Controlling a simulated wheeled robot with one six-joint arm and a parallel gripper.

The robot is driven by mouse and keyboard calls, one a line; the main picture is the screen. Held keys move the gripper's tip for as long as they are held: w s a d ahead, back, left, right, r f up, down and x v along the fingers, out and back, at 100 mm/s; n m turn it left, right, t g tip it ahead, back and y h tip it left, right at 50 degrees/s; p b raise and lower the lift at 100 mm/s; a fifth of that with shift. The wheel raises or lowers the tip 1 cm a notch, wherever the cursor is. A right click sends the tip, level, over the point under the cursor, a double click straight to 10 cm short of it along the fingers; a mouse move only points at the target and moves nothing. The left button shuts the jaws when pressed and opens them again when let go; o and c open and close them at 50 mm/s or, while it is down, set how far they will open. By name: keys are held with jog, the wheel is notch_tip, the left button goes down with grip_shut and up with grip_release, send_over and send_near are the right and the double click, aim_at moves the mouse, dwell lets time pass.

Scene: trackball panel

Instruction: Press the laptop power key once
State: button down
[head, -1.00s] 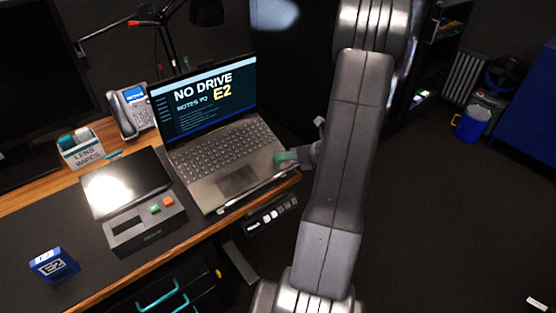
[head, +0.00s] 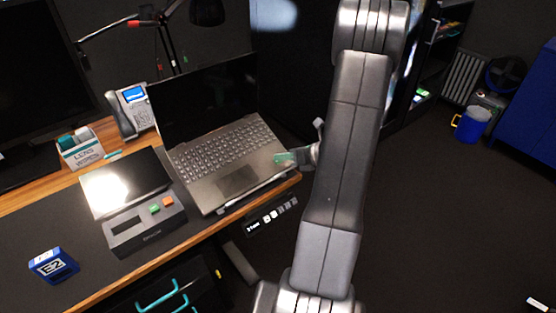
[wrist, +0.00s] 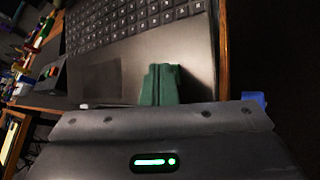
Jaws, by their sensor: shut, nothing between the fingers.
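The laptop (head: 224,165) stands open on the desk with its screen (head: 205,100) dark. It also shows in the wrist view (wrist: 140,62), with keyboard rows at the top and the touchpad at left. My gripper (head: 281,158) is shut and empty, with green fingertips (wrist: 160,84) together over the right part of the palm rest, near the right edge. Whether the tips touch the surface cannot be told. The power key cannot be picked out among the keys.
A device with green and orange buttons (head: 146,226) stands left of the laptop. A phone (head: 132,110), a lens wipes box (head: 80,150) and a blue E2 box (head: 53,265) are on the desk (head: 30,231). Open floor (head: 440,220) lies to the right.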

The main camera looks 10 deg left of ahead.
jog(key=shift+r, duration=0.1)
dwell(0.3)
jog(key=shift+s+d+r+p, duration=0.2)
jog(key=shift+d+r+p, duration=0.05)
jog(key=shift+r+p, duration=0.4)
jog(key=r+p, duration=0.1)
jog(key=d+r+p, duration=0.1)
jog(key=r, duration=0.1)
jog(key=s+r+p, duration=0.1)
jog(key=p, duration=0.1)
jog(key=shift+d+r, duration=0.25)
dwell(0.5)
jog(key=f+b, duration=0.2)
jog(key=b, duration=0.1)
jog(key=shift+w+a+b, duration=0.2)
jog(key=shift+a+b, duration=0.1)
